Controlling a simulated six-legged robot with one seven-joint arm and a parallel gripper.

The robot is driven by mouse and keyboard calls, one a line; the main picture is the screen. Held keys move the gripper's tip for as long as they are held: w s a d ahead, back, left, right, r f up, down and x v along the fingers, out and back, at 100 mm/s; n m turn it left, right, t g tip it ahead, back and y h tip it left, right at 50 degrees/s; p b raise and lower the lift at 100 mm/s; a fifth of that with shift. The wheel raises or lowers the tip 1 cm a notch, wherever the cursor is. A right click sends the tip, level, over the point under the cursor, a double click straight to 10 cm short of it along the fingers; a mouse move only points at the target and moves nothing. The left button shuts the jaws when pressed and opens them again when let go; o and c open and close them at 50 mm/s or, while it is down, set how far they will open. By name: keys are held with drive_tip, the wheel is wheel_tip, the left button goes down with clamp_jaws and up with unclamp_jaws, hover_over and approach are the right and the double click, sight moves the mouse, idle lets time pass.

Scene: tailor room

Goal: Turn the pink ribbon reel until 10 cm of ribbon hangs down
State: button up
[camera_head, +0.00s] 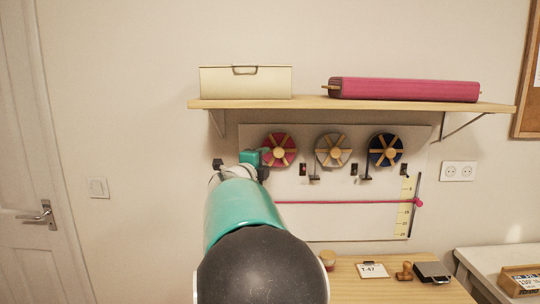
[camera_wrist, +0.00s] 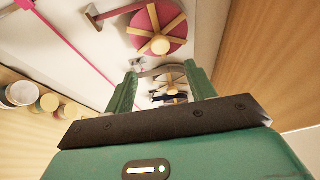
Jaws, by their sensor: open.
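The pink ribbon reel (camera_head: 283,148), with tan spokes and hub, is the leftmost of the reels on a pale wall board (camera_head: 340,222). In the wrist view the pink reel (camera_wrist: 172,41) is at the top, beyond my fingertips. A short pinkish strip (camera_wrist: 118,12) runs left from it; its hanging length cannot be read. My gripper (camera_head: 262,157) is at the reel's left side and hides part of its surroundings. In the wrist view my gripper (camera_wrist: 165,80) is open, with nothing visibly held. A ruler strip (camera_head: 406,205) is at the board's right.
A beige reel (camera_head: 333,140) and a blue reel (camera_head: 385,140) are to the right. A thin pink line (camera_head: 340,202) crosses the board below. A shelf (camera_head: 310,104) overhangs the reels, bearing a cream box (camera_head: 245,83) and a magenta roll (camera_head: 405,89). A table (camera_head: 390,292) stands below.

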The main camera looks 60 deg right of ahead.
sight(278, 153)
drive_tip(key=d, duration=1)
drive_tip(key=shift+w+d, duration=0.35)
drive_tip(key=shift+w, duration=0.15)
drive_tip(key=c, duration=0.9)
